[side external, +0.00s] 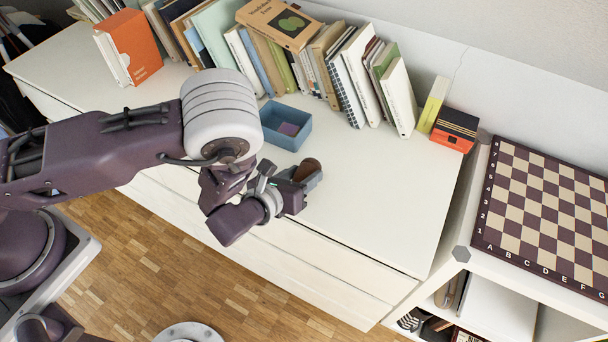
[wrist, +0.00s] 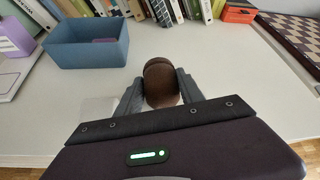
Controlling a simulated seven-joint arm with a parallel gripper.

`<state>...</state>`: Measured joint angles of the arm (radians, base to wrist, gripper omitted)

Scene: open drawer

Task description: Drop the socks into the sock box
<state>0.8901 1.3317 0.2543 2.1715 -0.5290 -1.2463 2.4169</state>
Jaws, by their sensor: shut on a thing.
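A rolled brown bundle, apparently the socks (side external: 309,168), is held between the fingers of my gripper (side external: 299,179). In the wrist view the brown bundle (wrist: 160,82) sits between both fingertips of my gripper (wrist: 160,92). The gripper is low over the white dresser top, near its front edge. I cannot tell whether the bundle touches the surface. An open blue box (side external: 291,143) stands behind the gripper, a little to the left, apart from it. The blue box (wrist: 90,55) is at the upper left in the wrist view. A purple piece (side external: 289,129) lies inside it.
A row of books (side external: 355,78) stands along the wall behind the box. An orange-and-black box (side external: 454,131) stands at their right end. A chessboard (side external: 545,205) lies on a unit at right. The dresser top (side external: 375,190) is clear to the gripper's right.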

